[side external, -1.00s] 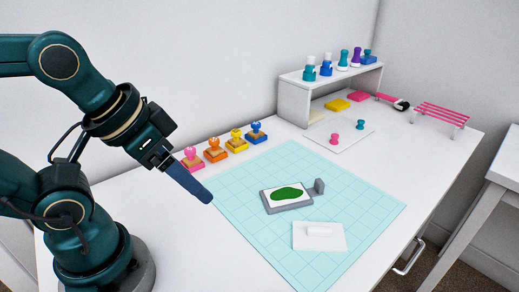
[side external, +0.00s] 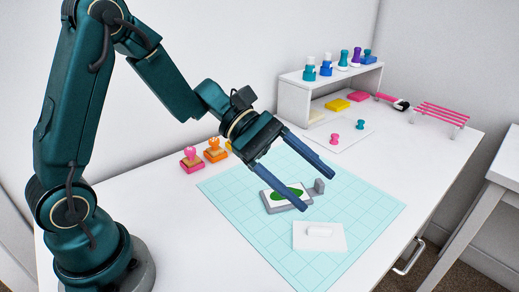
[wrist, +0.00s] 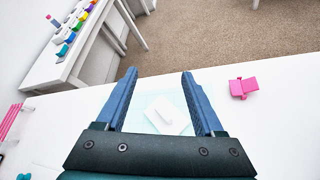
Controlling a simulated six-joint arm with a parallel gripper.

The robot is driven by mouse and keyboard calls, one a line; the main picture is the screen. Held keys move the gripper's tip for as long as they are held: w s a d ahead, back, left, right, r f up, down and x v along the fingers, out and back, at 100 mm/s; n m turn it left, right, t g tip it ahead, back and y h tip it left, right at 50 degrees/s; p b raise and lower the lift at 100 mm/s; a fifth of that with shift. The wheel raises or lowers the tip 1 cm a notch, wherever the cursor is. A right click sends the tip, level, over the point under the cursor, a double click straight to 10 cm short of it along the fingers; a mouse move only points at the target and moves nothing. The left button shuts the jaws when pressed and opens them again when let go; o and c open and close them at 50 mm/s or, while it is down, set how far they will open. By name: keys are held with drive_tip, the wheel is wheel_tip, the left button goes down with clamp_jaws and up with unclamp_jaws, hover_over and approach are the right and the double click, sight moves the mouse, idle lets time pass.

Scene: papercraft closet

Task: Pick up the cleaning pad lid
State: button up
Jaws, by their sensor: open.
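A flat white plate with a white bar-like handle (side external: 332,246) lies on the teal grid mat (side external: 367,210); it may be the lid, but I cannot tell for sure. It also shows in the wrist view (wrist: 180,126), between my fingers in the picture. My gripper (side external: 318,190) is open and empty, with its two long blue fingers spread above the mat. In the wrist view my gripper (wrist: 158,75) also shows open. A grey tray with a green patch on white (side external: 274,206) is partly hidden behind one finger.
Pink and orange stamps (side external: 192,162) stand at left. A pink rack (side external: 441,112) is at right. The table's front right is clear.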

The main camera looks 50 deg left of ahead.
drive_tip(key=w+a+f+n+t, duration=0.1)
drive_tip(key=w+a+f+n, duration=0.15)
drive_tip(key=f+n, duration=0.2)
drive_tip(key=n+t, duration=0.1)
drive_tip(key=n, duration=0.2)
approach(317, 227)
drive_tip(key=x, duration=0.4)
drive_tip(key=shift+w+d+f, duration=0.1)
drive_tip(key=shift+d+f, duration=0.05)
drive_tip(key=shift+d, duration=0.05)
drive_tip(key=shift+x, duration=2.35)
clamp_jaws()
